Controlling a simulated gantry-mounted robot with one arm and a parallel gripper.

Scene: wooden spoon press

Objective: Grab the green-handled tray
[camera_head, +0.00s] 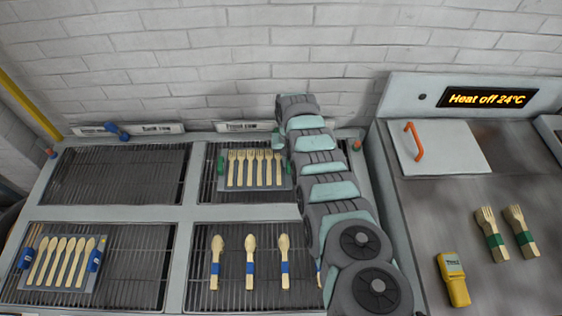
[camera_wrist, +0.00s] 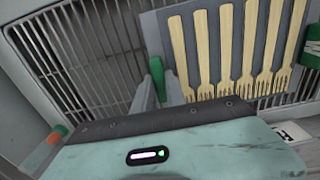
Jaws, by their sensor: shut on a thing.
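The green-handled tray (camera_head: 250,185) is a grey plate in the upper right grill bay, with a row of wooden forks on it. It also fills the upper right of the wrist view (camera_wrist: 155,32). One green handle (camera_head: 220,165) shows at its left end in the head view. The other green handle (camera_wrist: 171,86) is between my gripper's fingers in the wrist view. My gripper (camera_head: 281,146) is shut on this handle at the tray's right end; my arm partly hides it in the head view. Whether the tray is lifted cannot be told.
A blue-handled tray (camera_head: 42,284) of wooden spoons lies in the lower left bay. Several blue-banded spoons (camera_head: 250,262) lie in the lower right bay. The upper left bay (camera_head: 118,175) is empty. The right counter holds green-banded fork bundles (camera_head: 491,235), a yellow device (camera_head: 454,281) and an orange-handled lid (camera_head: 450,150).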

